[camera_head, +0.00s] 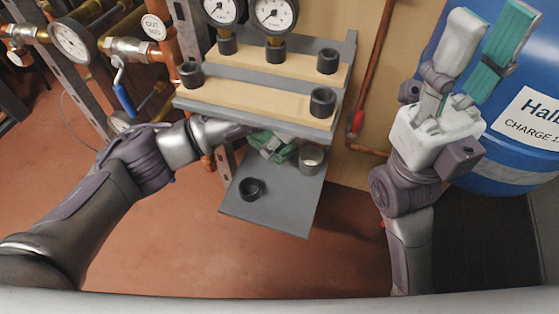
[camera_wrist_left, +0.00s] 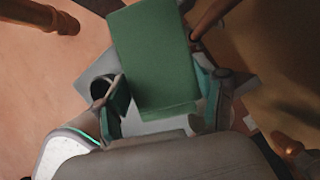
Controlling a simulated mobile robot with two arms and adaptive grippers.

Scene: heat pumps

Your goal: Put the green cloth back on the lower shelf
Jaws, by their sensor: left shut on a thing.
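The green cloth (camera_wrist_left: 153,55) is a folded, rectangular block in the left wrist view. It sits between the two fingers of my left gripper (camera_wrist_left: 165,104), which is shut on it. In the head view my left gripper (camera_head: 272,146) is partly hidden under the front of the upper shelf, with green showing there. It is over the back part of the grey lower shelf (camera_head: 275,211). I cannot tell whether the cloth touches this shelf. My right gripper (camera_head: 490,48) is open and empty, raised in front of the blue tank.
A black ring (camera_head: 251,188) and a grey-black cup (camera_head: 311,158) stand on the lower shelf. The upper shelf (camera_head: 255,107) holds wooden boards with black cups and gauges just above my left gripper. Pipes and a blue-handled valve (camera_head: 123,92) are at left, a blue tank (camera_head: 520,190) at right.

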